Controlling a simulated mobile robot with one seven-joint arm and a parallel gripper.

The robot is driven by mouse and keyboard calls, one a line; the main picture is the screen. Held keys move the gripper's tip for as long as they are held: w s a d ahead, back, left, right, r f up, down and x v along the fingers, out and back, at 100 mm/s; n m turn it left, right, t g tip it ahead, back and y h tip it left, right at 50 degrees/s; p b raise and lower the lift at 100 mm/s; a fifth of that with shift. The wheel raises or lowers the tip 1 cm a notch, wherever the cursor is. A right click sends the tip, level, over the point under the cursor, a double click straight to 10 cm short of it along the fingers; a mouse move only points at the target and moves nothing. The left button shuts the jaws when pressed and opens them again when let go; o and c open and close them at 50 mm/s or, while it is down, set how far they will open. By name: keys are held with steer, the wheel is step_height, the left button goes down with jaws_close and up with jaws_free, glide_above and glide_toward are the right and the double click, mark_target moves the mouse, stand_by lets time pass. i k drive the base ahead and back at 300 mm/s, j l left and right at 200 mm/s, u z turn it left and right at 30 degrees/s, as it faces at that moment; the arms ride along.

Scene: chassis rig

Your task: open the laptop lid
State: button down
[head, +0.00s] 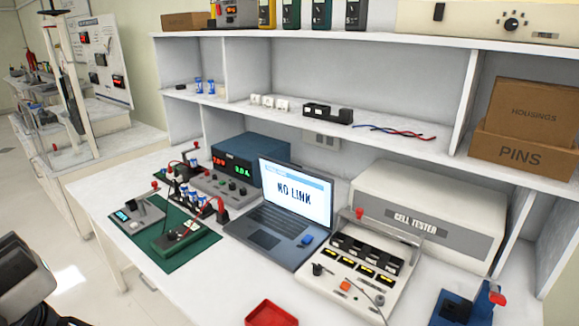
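The laptop (294,198) stands on the white workbench, right of the green mat. Its lid is up and tilted back, and the lit screen reads "NO LINK". Its dark keyboard base lies flat on the bench, with a small blue item on the right palm rest. A dark grey shape at the lower left edge looks like part of my arm. My gripper's fingers do not show, and nothing of mine touches the laptop.
A power supply (250,158) stands behind the laptop to its left. The cell tester (425,215) and a cell holder panel (358,270) crowd its right side. The green mat (170,262) holds small devices. A red tray (271,314) lies in front. Bare bench shows at front left.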

mark_target(306, 194)
steer(key=i+j, duration=0.1)
steer(key=j, duration=0.3)
steer(key=i+j, duration=0.1)
steer(key=j, duration=0.3)
steer(key=i+j, duration=0.15)
steer(key=j, duration=0.2)
steer(key=i+j, duration=0.1)
steer(key=j, duration=0.3)
steer(key=i+j, duration=0.1)
steer(key=j, duration=0.3)
steer(key=i+j, duration=0.25)
steer(key=j, duration=0.15)
steer(key=i+j, duration=0.2)
steer(key=j, duration=0.25)
steer(key=i+l, duration=0.1)
steer(key=i, duration=0.2)
